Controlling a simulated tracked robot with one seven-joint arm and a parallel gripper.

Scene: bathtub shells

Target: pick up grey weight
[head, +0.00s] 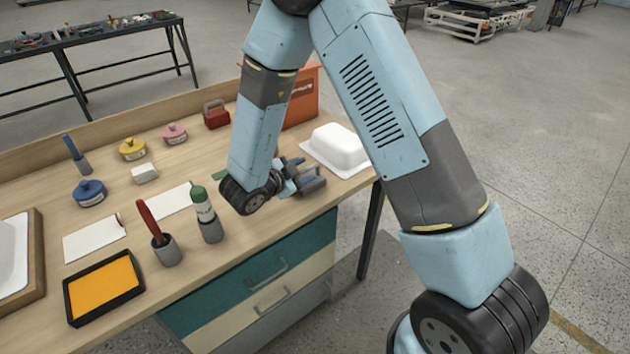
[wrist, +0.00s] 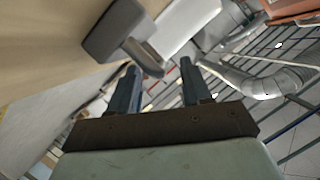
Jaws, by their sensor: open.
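The grey weight (wrist: 113,30) shows in the wrist view at the upper left, a dark block with a bar-like handle reaching toward the fingers. My gripper (wrist: 158,72) is open and empty. Its left finger is close to the handle; I cannot tell whether they touch. In the head view the grey weight (head: 313,186) appears at the bench's right front, partly mixed up with my gripper (head: 290,178) and partly hidden by it.
A white tub-shaped mould (head: 338,146) stands just behind. An orange box (head: 303,100) and a red weight (head: 215,115) are at the back. A bottle (head: 206,215), a cup with a red handle (head: 165,250) and an orange tray (head: 104,287) stand left.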

